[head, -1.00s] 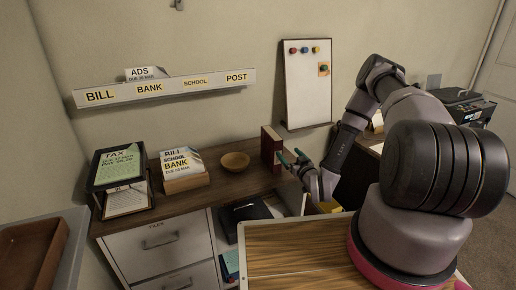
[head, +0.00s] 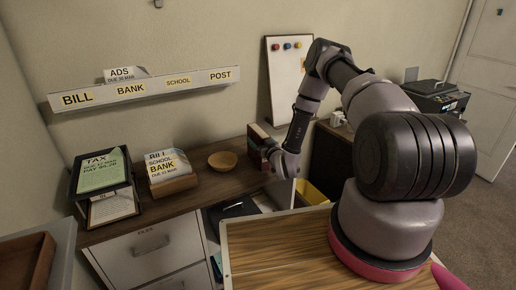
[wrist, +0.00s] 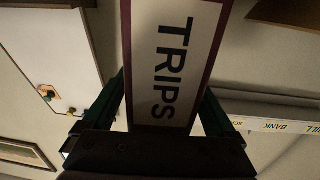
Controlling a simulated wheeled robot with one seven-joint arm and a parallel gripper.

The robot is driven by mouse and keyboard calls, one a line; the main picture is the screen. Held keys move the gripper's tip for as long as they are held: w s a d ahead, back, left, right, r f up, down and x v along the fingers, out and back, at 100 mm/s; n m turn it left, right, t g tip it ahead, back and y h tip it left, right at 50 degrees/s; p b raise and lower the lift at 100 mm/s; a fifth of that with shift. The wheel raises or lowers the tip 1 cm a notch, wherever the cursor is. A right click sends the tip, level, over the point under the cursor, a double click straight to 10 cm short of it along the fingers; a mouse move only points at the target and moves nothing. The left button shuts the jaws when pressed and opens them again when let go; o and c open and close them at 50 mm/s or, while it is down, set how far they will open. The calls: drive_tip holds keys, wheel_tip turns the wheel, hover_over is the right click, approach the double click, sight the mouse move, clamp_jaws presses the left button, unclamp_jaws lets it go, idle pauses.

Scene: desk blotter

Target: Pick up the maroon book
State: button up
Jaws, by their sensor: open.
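The maroon book (head: 258,133) stands upright on the right part of the wooden desk top. In the wrist view the book (wrist: 172,45) shows a pale spine label reading TRIPS, with maroon edges. My gripper (head: 272,157) is at the book, partly covering it in the head view. In the wrist view my gripper (wrist: 162,88) is open, with one dark green finger on each side of the book. I cannot tell whether the fingers touch it.
A wooden bowl (head: 222,160) sits left of the book. A box of cards (head: 172,180) and a TAX paper tray (head: 108,205) stand further left. A labelled wall rack (head: 145,92) hangs above. A whiteboard (head: 285,85) is behind my arm.

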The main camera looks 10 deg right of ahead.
drive_tip(key=shift+w, duration=0.5)
drive_tip(key=shift+a, duration=0.1)
clamp_jaws()
drive_tip(key=shift+r, duration=0.1)
